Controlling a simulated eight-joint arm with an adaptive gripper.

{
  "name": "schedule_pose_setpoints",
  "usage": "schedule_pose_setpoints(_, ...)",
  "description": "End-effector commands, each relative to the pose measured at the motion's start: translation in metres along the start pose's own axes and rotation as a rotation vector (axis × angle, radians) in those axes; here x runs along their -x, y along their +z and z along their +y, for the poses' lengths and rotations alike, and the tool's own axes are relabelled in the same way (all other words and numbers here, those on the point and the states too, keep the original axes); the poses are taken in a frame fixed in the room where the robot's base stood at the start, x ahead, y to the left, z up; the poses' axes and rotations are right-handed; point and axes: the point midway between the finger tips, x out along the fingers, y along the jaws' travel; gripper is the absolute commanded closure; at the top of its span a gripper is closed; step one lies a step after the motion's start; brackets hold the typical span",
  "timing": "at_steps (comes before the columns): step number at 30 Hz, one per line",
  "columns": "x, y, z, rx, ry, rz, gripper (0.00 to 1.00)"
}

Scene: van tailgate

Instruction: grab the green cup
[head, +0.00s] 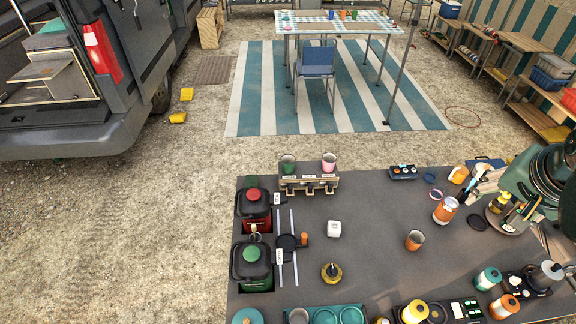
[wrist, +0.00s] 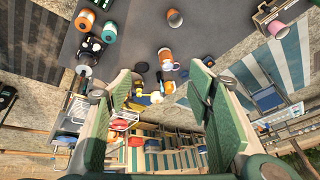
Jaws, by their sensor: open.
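The green cup (head: 288,164) stands upright in the left part of a small wooden rack (head: 309,185) at the back edge of the dark counter in the head view. A pink cup (head: 328,163) stands at the rack's right end. My gripper (wrist: 160,68) is open, its two green-padded fingers spread wide with nothing held between them. In the head view my arm is at the right edge, far to the right of the green cup. In the wrist view the rack's corner and the pink cup (wrist: 276,27) show at the upper right; I cannot make out the green cup there.
Black-lidded boxes (head: 252,264) line the left side. An orange-white canister (head: 445,210) stands near my gripper.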

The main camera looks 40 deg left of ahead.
Motion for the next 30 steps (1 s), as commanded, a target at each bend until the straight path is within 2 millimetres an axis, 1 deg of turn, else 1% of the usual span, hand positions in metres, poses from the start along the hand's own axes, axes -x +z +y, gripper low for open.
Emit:
schedule_pose_setpoints(1, -0.002, -0.006, -0.012, -0.003, -0.002, -0.008, 0.49)
schedule_pose_setpoints(6, -0.013, -0.021, -0.046, -0.024, -0.002, -0.036, 0.49)
schedule_pose_setpoints(11, -0.025, -0.032, -0.080, -0.044, 0.001, -0.062, 0.49)
schedule_pose_setpoints(15, -0.036, -0.040, -0.111, -0.061, 0.005, -0.084, 0.49)
schedule_pose_setpoints(20, -0.050, -0.046, -0.148, -0.080, 0.011, -0.108, 0.49)
schedule_pose_setpoints(24, -0.064, -0.049, -0.181, -0.096, 0.018, -0.128, 0.49)
schedule_pose_setpoints(30, -0.085, -0.049, -0.230, -0.120, 0.032, -0.154, 0.49)
